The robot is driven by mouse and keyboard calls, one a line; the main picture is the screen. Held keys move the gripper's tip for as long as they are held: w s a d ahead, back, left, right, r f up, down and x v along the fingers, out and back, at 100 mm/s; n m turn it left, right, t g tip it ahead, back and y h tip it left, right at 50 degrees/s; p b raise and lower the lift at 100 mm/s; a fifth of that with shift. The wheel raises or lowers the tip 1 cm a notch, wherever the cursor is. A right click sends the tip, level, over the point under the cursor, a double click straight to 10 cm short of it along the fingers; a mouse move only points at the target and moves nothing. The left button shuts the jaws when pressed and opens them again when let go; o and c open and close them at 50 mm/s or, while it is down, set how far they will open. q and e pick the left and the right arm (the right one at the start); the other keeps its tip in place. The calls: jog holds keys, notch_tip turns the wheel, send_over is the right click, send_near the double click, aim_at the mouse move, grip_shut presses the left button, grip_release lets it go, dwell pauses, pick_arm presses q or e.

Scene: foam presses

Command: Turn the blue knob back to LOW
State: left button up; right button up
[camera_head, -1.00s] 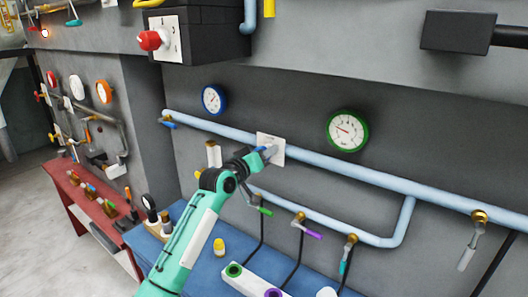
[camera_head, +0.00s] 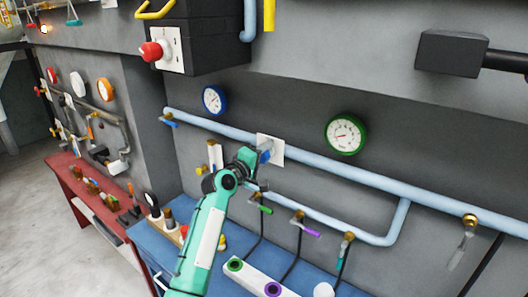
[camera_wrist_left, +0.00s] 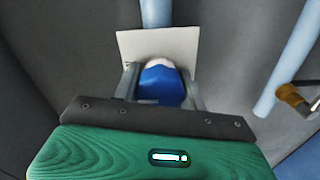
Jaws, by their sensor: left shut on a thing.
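The blue knob (camera_wrist_left: 161,86) sits on a white plate (camera_wrist_left: 130,45) on the wall, in front of a pale blue pipe. My left gripper (camera_wrist_left: 162,88) is shut on the knob, with one finger on each side of it. In the head view the plate (camera_head: 277,149) shows, and the left gripper (camera_head: 262,155) reaches it from the lower left. The knob is mostly hidden there by the gripper. No marks on the plate can be read in either view. My right gripper is not in view.
Pale blue pipes (camera_head: 350,180) run along the wall, with several small valves below. A blue gauge (camera_head: 214,99) and a green gauge (camera_head: 345,134) hang above. A red button (camera_head: 151,52) is at upper left. A blue bench (camera_head: 185,215) stands below.

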pick_arm(q)
jog(key=shift+n, duration=0.3)
jog(key=o, duration=1)
jog(key=shift+s+a+f, duration=0.15)
jog(key=shift+s+a, duration=0.25)
jog(key=shift+s, duration=0.1)
jog(key=b+v, duration=0.5)
jog(key=v, duration=0.7)
jog(key=shift+s+a, duration=0.15)
jog(key=shift+s, duration=0.1)
